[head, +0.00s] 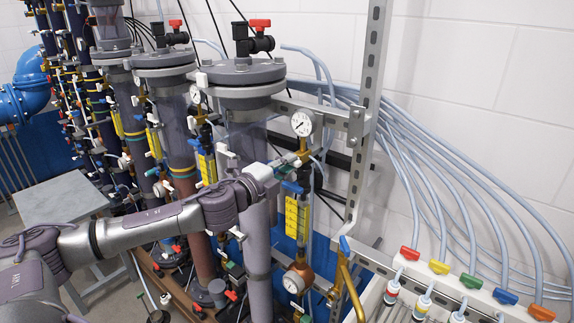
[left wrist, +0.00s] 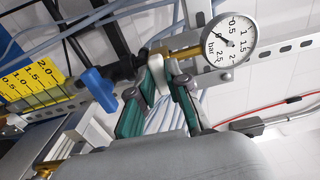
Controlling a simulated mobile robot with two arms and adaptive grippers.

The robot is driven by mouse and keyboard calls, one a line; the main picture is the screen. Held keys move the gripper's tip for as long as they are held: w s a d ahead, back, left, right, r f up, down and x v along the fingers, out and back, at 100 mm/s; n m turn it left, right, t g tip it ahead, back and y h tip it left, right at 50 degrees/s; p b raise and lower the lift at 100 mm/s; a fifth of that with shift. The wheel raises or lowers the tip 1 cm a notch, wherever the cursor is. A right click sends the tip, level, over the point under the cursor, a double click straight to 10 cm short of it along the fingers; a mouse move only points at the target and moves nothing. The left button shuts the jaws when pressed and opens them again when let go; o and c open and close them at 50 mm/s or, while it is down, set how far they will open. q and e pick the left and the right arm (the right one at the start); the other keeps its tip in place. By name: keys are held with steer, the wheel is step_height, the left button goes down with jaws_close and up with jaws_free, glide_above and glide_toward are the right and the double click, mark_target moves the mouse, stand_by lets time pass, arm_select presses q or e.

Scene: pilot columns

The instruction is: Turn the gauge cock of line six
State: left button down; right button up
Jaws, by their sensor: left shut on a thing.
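In the left wrist view a small pale lever of the gauge cock (left wrist: 158,72) sits between the green-padded fingertips of my left gripper (left wrist: 163,90), which is shut on it. A brass fitting (left wrist: 182,53) joins the cock to a round white pressure gauge (left wrist: 230,40) marked in bar. In the head view the gauge (head: 302,123) stands right of the nearest grey column, and my left gripper (head: 283,166) reaches in just below it; its fingers are small and hard to make out there. No line number is readable. My right gripper is not in view.
A blue handle (left wrist: 98,88) and a yellow scale (left wrist: 32,88) sit close left of the fingers in the wrist view. Clear columns (head: 257,230) stand in a row, with a slotted metal post (head: 365,110) and pale hoses (head: 450,180) to the right.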

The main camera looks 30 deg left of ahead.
arm_select(q)
steer(key=c, duration=1.1)
jaws_free()
steer(key=shift+c, duration=0.2)
steer(key=shift+s+f, duration=0.1)
steer(key=shift+s, duration=0.05)
steer(key=s, duration=0.7)
steer(key=shift+a, duration=0.25)
steer(key=shift+s, duration=0.1)
